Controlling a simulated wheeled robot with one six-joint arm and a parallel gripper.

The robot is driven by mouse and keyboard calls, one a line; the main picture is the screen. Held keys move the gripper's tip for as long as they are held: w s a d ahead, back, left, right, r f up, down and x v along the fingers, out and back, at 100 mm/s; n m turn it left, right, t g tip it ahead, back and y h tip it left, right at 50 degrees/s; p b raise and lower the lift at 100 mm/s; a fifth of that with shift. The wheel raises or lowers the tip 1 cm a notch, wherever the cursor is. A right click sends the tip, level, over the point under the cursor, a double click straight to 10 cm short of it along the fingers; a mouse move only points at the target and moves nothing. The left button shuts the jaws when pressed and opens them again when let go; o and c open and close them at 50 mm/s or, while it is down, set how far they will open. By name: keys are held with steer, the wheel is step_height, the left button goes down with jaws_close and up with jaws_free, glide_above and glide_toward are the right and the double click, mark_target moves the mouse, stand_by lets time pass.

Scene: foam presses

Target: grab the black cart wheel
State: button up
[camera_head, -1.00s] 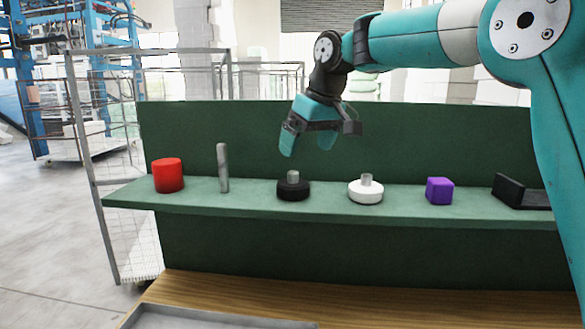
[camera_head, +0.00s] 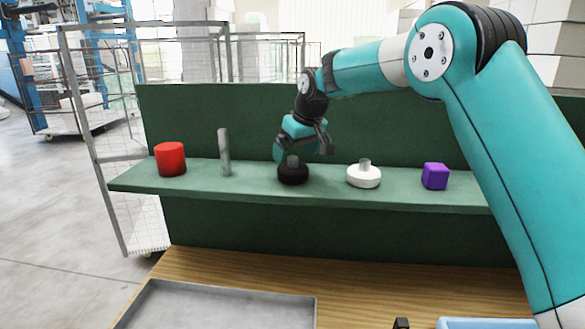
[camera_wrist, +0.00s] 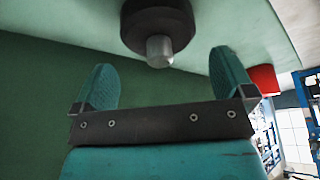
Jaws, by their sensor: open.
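The black cart wheel (camera_head: 293,175) lies flat on the green shelf (camera_head: 230,190), with a short grey hub pin standing up from its middle. It also shows in the wrist view (camera_wrist: 158,22), at the top centre, with the pin pointing toward my gripper. My gripper (camera_head: 300,157) is open at the wheel, close above and behind it in the head view. In the wrist view my two teal fingers (camera_wrist: 162,80) stand wide apart, with the pin's end between their lines and just beyond the tips. Nothing is between the fingers; I see no contact with the wheel.
A white wheel (camera_head: 363,176) with a pin and a purple cube (camera_head: 435,176) stand to the right on the shelf. A grey upright rod (camera_head: 224,153) and a red cylinder (camera_head: 170,158) stand to the left. The green back panel (camera_head: 200,115) rises behind. A grey tray (camera_head: 220,305) lies below.

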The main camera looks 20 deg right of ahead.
mark_target(294, 157)
steer(key=shift+p+x, duration=1.7)
steer(key=shift+x, duration=0.95)
steer(key=shift+w+r, duration=0.1)
steer(key=shift+w, duration=0.1)
steer(key=c, duration=0.8)
steer(key=shift+r, duration=0.1)
